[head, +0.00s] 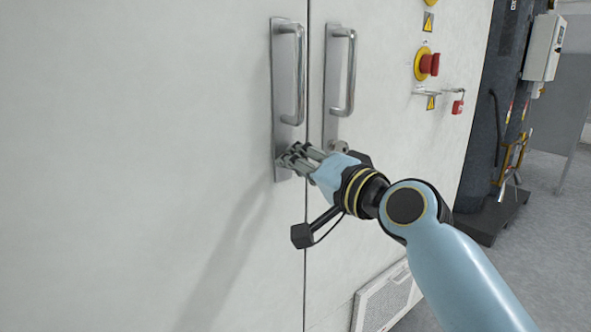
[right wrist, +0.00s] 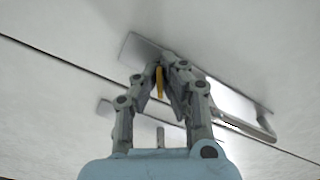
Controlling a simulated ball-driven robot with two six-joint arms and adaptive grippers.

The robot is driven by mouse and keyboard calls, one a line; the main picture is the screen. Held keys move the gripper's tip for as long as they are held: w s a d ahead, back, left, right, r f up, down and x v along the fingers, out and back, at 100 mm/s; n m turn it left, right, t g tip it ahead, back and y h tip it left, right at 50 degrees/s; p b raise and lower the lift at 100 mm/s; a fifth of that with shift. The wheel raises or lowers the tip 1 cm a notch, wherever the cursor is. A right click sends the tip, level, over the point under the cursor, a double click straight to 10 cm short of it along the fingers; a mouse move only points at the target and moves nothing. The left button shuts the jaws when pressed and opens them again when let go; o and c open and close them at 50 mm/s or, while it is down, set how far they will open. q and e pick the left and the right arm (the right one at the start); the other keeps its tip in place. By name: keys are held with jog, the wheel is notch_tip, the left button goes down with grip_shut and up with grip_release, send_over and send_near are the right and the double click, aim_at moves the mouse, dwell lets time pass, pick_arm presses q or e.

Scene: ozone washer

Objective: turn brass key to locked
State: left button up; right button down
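The brass key (right wrist: 159,84) shows in the right wrist view as a yellow strip between my right fingers. Its far end sits at the metal lock plate (right wrist: 136,46) on the cabinet door. My right gripper (right wrist: 160,68) has its fingers drawn in close on both sides of the key and looks shut on it. In the head view my right gripper (head: 283,160) is at the lower end of the left handle plate (head: 286,75), and its fingers hide the key there. I cannot read the key's angle clearly. My left gripper is not in view.
A bar handle (head: 299,75) rises above my right gripper, with a second handle (head: 350,72) on the other door. A red emergency button (head: 429,65) and a red padlock (head: 457,107) are further right. The left door face is clear.

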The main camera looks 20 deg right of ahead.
jog(key=n+b, duration=0.3)
jog(key=n, duration=0.3)
jog(key=shift+f, duration=0.15)
jog(key=n+b, duration=0.2)
jog(key=n, duration=0.3)
jog(key=shift+n, duration=0.3)
jog(key=c, duration=1.5)
grip_release()
jog(key=v, duration=1.2)
